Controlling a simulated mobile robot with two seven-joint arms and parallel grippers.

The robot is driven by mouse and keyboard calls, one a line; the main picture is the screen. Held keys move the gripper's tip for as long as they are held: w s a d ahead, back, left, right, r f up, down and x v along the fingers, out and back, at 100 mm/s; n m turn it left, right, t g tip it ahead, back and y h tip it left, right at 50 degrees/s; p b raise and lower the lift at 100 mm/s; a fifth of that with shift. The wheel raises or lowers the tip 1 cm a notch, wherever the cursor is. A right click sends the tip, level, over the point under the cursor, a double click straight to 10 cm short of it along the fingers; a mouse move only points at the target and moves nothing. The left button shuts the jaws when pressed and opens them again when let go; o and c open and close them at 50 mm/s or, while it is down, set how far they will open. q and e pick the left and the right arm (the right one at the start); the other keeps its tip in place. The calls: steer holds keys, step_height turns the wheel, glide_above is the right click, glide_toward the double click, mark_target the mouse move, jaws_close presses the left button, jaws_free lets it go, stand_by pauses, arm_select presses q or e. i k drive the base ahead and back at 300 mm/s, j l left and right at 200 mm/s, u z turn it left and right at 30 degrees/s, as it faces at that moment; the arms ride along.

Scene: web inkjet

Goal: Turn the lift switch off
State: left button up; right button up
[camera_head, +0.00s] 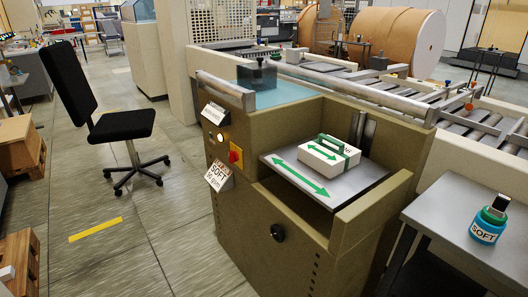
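A tan machine (290,140) stands in the middle. On its left front face sits a red switch on a yellow plate (236,155). A small round light or button (220,137), pale and seemingly lit, is just above and left of it. A black round knob (278,232) is lower on the front. I cannot tell for certain which of these is the lift switch, nor read the red switch's position. A grey lift plate (285,172) with a green double arrow carries a white block with a green band (330,154). Neither gripper is in view.
A SOFT label (219,177) and another label (213,113) are on the machine. A black office chair (115,125) stands at left, wooden crates (20,145) beyond. A side table (465,215) holds a SOFT-labelled blue-green item (488,229). Floor before the machine is clear.

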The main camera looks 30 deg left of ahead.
mark_target(233, 157)
steer(key=i+j+z, duration=0.1)
steer(key=j+z, duration=0.2)
steer(key=i+j+z, duration=0.1)
steer(key=j+z, duration=0.15)
steer(key=j, duration=0.3)
steer(key=j+z, duration=0.3)
steer(key=j, duration=0.6)
steer(key=j+z, duration=0.1)
steer(key=j, duration=1.3)
steer(key=j+z, duration=0.15)
steer(key=j, duration=1.3)
